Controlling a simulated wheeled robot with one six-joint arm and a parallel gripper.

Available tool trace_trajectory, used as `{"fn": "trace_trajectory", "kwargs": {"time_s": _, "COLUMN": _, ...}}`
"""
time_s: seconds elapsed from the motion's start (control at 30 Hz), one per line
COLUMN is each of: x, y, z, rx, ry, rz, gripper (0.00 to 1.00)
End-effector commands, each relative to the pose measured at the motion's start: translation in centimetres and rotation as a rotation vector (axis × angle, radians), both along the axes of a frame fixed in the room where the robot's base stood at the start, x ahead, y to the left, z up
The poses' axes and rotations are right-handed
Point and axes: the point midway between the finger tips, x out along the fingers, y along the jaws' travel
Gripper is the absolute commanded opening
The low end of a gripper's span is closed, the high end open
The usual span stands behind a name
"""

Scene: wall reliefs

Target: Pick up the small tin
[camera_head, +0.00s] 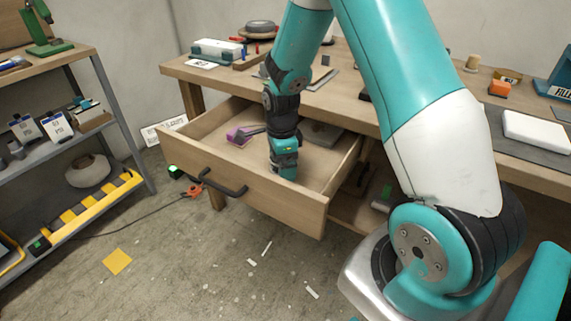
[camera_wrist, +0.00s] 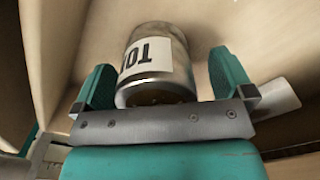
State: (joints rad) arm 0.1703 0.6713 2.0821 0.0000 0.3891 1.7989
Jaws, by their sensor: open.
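The small tin (camera_wrist: 155,72) shows in the wrist view as a metal cylinder with a white label with dark letters, upside down in the picture. My gripper (camera_wrist: 165,85) is open, with one teal finger on each side of the tin. A gap shows between the tin and the right finger; the left finger is close to it, and I cannot tell if they touch. In the head view my gripper (camera_head: 284,172) reaches down inside the open drawer (camera_head: 245,178), near its front wall. The tin is hidden there behind my gripper.
The drawer also holds a purple item (camera_head: 239,135) and a flat grey item (camera_head: 322,134). Its wooden walls surround my gripper. The workbench top (camera_head: 350,95) with several objects lies behind and above. A shelf (camera_head: 70,140) stands at the left.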

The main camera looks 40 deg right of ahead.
Motion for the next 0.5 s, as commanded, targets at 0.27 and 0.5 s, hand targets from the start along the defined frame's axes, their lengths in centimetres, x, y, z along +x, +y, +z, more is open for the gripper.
{"fn": "trace_trajectory", "kwargs": {"time_s": 0.27, "x": 0.02, "y": -0.03, "z": -0.23, "rx": 0.000, "ry": -0.001, "rz": 0.000, "gripper": 0.94}}
{"fn": "trace_trajectory", "kwargs": {"time_s": 0.5, "x": 0.01, "y": -0.06, "z": -0.22, "rx": 0.000, "ry": -0.001, "rz": -0.001, "gripper": 0.39}}
